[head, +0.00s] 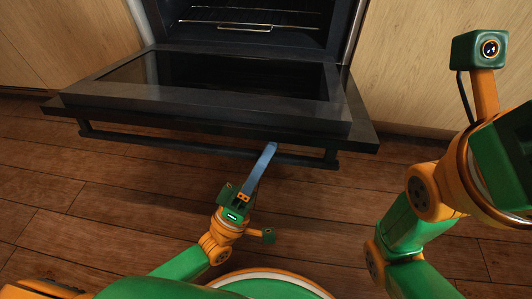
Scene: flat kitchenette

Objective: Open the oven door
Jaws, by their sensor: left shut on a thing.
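The oven door (338,103) is folded down and lies about level, with its dark glass panel (200,76) facing up. The oven cavity (250,17) behind it is open to view. The dark handle bar (180,142) runs along the door's front edge. My left gripper (269,148) is shut on the handle, right of its middle; its blue-grey finger reaches up to the bar. The exact contact is partly hidden by the finger and the door edge. My right arm shows at the right, but its fingers are out of the picture.
A wire rack (245,27) sits inside the oven. Light wooden cabinet fronts (420,60) stand on both sides of the oven. The wooden floor (110,200) in front of the door is clear of loose objects.

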